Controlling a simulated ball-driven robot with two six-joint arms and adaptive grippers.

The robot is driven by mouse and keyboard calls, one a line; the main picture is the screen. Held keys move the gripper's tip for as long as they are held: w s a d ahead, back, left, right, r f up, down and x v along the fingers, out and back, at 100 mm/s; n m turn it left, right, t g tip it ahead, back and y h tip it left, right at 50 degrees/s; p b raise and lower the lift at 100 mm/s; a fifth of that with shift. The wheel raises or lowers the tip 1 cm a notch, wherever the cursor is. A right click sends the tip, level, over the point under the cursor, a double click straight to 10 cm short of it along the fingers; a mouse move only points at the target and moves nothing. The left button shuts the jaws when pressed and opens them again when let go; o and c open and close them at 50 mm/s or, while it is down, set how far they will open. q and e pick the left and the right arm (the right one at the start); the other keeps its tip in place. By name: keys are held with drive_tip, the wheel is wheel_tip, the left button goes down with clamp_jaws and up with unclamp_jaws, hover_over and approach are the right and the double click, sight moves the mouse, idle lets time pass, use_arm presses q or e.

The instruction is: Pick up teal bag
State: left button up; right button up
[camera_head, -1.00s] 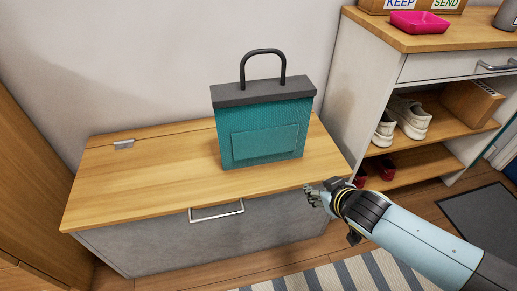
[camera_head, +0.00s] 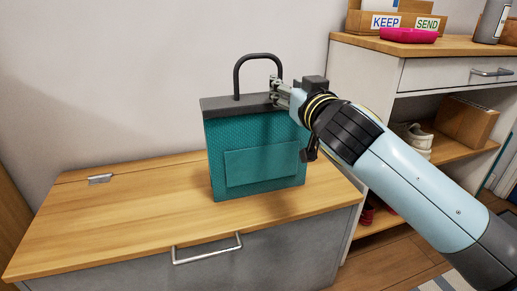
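The teal bag (camera_head: 255,160) stands upright on the wooden top of a low chest (camera_head: 110,215). It has a dark grey top band and a black arched handle (camera_head: 237,72). My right gripper (camera_head: 276,92) is at the right side of the handle, just over the top band. The wrist hides part of the bag's upper right corner. The fingers are small and overlap the handle's right leg, so I cannot tell whether they touch it or are closed. My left gripper is not in view.
The chest has a metal front handle (camera_head: 208,250) and a small latch (camera_head: 100,179). At the right a shoe cabinet holds white shoes (camera_head: 416,138) and a cardboard box (camera_head: 466,122), with a pink tray (camera_head: 408,35) on top.

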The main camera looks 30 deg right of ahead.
drive_tip(key=b+x, duration=0.1)
drive_tip(key=x, duration=0.3)
drive_tip(key=shift+w+d+r, duration=0.1)
drive_tip(key=shift+w+r, duration=0.05)
drive_tip(key=shift+w, duration=0.2)
drive_tip(key=shift+c, duration=0.3)
clamp_jaws()
